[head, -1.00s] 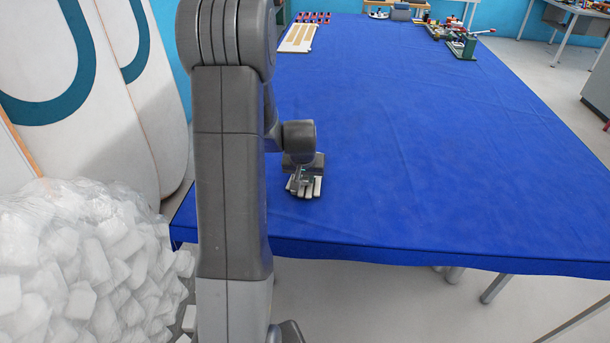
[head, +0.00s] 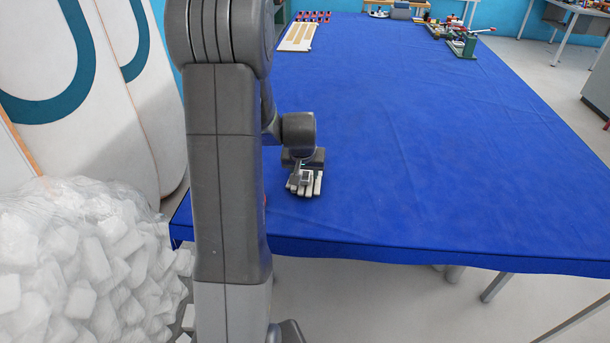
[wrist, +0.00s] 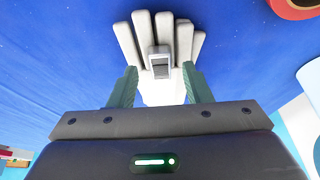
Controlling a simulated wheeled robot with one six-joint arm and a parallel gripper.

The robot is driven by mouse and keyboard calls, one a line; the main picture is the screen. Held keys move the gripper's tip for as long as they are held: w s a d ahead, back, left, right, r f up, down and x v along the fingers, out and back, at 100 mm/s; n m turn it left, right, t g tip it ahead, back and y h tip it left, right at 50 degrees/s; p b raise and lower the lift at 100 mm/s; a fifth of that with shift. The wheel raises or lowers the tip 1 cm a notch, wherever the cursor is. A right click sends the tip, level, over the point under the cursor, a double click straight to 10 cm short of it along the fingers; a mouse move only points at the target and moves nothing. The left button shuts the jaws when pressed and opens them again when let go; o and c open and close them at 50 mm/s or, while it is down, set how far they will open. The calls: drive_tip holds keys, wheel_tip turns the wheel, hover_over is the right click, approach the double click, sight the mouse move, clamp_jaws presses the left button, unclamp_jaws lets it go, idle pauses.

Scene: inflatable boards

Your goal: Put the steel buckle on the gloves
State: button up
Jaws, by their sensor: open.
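The gloves (head: 304,189), pale grey-white with the fingers spread, lie on the blue table cover near its front left edge. The steel buckle (wrist: 160,62), a small grey metal frame with a dark opening, lies on top of the gloves in the wrist view; it also shows small in the head view (head: 304,175). My gripper (wrist: 160,76) is open, its two green fingers apart on either side of the buckle and not touching it. In the head view my gripper (head: 301,163) is just behind the buckle, over the cuff end of the gloves, which is partly hidden.
The blue table cover (head: 420,150) is clear to the right of the gloves. A pale board (head: 298,37) and small red items (head: 313,17) lie at the far left. A green-based tool (head: 462,43) stands at the far right. A red round thing (wrist: 294,7) shows in the wrist view.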

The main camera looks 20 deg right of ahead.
drive_tip(key=b+v, duration=0.1)
drive_tip(key=v, duration=0.9)
drive_tip(key=shift+s, duration=0.1)
